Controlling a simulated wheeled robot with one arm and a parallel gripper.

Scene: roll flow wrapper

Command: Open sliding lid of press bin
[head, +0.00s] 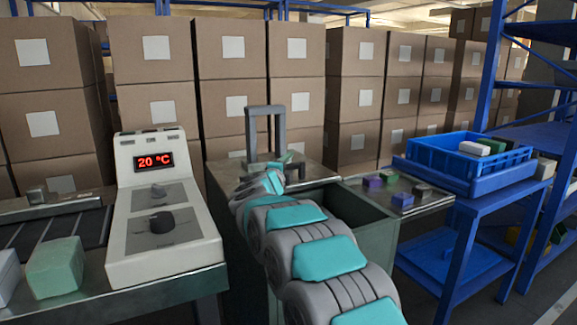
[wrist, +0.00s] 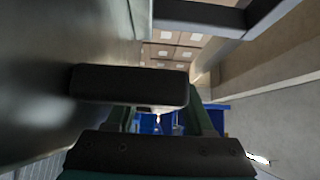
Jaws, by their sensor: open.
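The press bin (head: 378,232) is a green-grey box in the middle of the head view. A grey metal lid (head: 317,170) covers its back part, and a dark green cavity shows in front of it. A grey arch-shaped frame (head: 250,135) stands at the back of the top. My gripper (head: 287,162) is at the lid, beside the arch, and my arm hides part of the bin. In the wrist view my open gripper (wrist: 160,110) faces a dark bar (wrist: 110,84), which looks like the lid's handle. The bar crosses in front of the fingers; contact is unclear.
A control panel (head: 150,255) reading 20 °C stands left, beside a conveyor (head: 75,235) and a green block (head: 55,268). A side shelf (head: 425,202) with small blocks adjoins the bin. A blue crate (head: 425,158) stands right. Stacked cartons (head: 230,60) line the back.

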